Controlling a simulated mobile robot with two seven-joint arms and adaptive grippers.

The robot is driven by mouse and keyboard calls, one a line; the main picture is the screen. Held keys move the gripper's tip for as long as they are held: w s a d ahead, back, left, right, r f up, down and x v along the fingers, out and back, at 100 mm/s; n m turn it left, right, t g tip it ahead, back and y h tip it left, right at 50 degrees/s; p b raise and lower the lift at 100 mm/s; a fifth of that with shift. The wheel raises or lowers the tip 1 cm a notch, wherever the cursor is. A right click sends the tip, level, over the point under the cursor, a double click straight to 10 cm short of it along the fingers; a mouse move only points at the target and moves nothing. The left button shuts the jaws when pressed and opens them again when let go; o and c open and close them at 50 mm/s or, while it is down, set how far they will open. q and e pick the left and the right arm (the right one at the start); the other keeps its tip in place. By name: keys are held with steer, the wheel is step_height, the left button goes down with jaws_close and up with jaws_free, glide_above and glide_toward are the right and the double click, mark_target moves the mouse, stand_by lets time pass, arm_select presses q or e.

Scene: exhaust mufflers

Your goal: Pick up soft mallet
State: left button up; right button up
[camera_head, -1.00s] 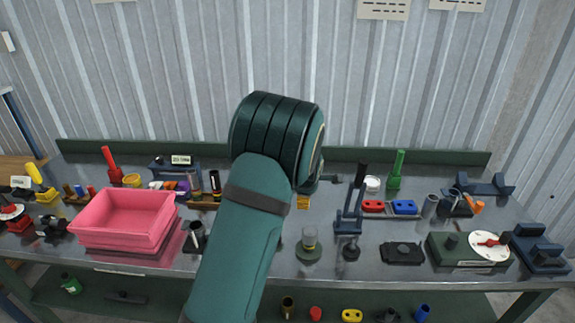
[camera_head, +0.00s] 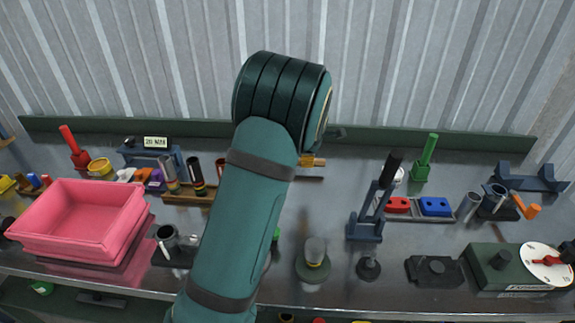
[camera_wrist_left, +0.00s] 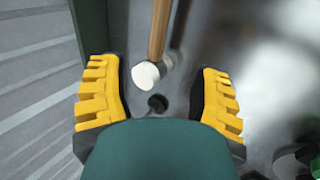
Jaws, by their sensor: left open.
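The soft mallet (camera_wrist_left: 157,38) shows in the left wrist view, with a wooden handle running up to the top edge and a pale, whitish head (camera_wrist_left: 147,75). My left gripper (camera_wrist_left: 158,90) is open, its yellow fingers on either side of the mallet head, apart from it. How far the head is from the fingers in depth I cannot tell. My right gripper is not in view.
The metal bench carries a pink bin (camera_head: 80,222) at left and a blue stand with a black handle (camera_head: 372,205) right of my arm. A grey-topped cylinder on a green base (camera_head: 313,258) stands near the front. A green back ledge (camera_head: 440,140) borders the corrugated wall.

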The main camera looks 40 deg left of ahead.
arm_select(q)
steer(key=b+x, duration=0.1)
steer(key=x, duration=0.8)
steer(key=shift+f, duration=0.2)
steer(key=b+x, duration=0.1)
steer(key=x, duration=0.3)
steer(key=shift+w+a, duration=0.2)
jaws_close()
